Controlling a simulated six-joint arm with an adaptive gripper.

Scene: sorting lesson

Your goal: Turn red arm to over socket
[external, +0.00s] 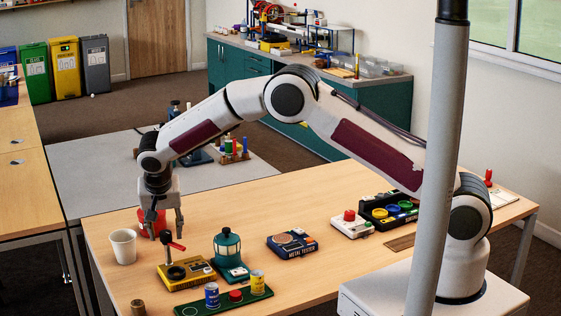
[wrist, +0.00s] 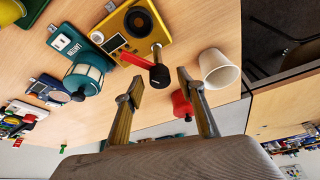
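The yellow device (external: 196,279) sits near the table's front left. Its round black socket (external: 176,272) faces up; the socket also shows in the wrist view (wrist: 138,21). A post with a black cap (wrist: 158,77) stands beside the socket. The red arm (wrist: 134,60) sticks out sideways from the post, to one side of the socket and not over it; in the external view it points right (external: 175,245). My gripper (external: 162,228) is open and empty, pointing down close above the post. In the wrist view the cap shows between the fingertips (wrist: 160,78), with no clear contact.
A white cup (external: 123,246) stands left of my gripper, and a red object (external: 152,222) is behind the fingers. A teal lantern (external: 228,250) stands right of the device. A green tray (external: 222,303) with cans lies in front.

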